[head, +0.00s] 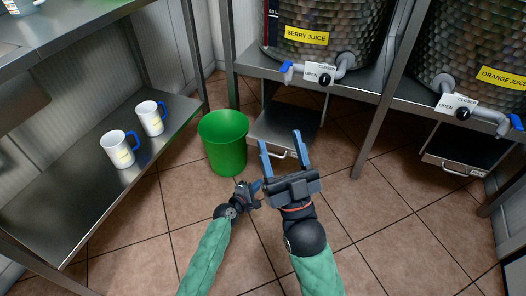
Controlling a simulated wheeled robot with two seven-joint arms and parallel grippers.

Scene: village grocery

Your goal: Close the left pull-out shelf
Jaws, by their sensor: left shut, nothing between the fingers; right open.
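The left pull-out shelf (288,117) is a grey metal tray low under the berry juice barrel. It stands out from beneath the rack, with a handle on its front edge. My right gripper (281,139) is open and empty, and its blue fingers overlap the shelf's front in the head view. I cannot tell whether they touch it. My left gripper (250,186) is shut and empty, lower and to the left, near the green bin. Part of the shelf's front edge is hidden behind my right fingers.
A green bin (224,150) stands on the floor just left of the shelf. A right pull-out shelf (468,148) sits under the orange juice barrel (470,45). Two white mugs (118,150) (150,120) stand on the left metal shelf. Tiled floor is free at the right front.

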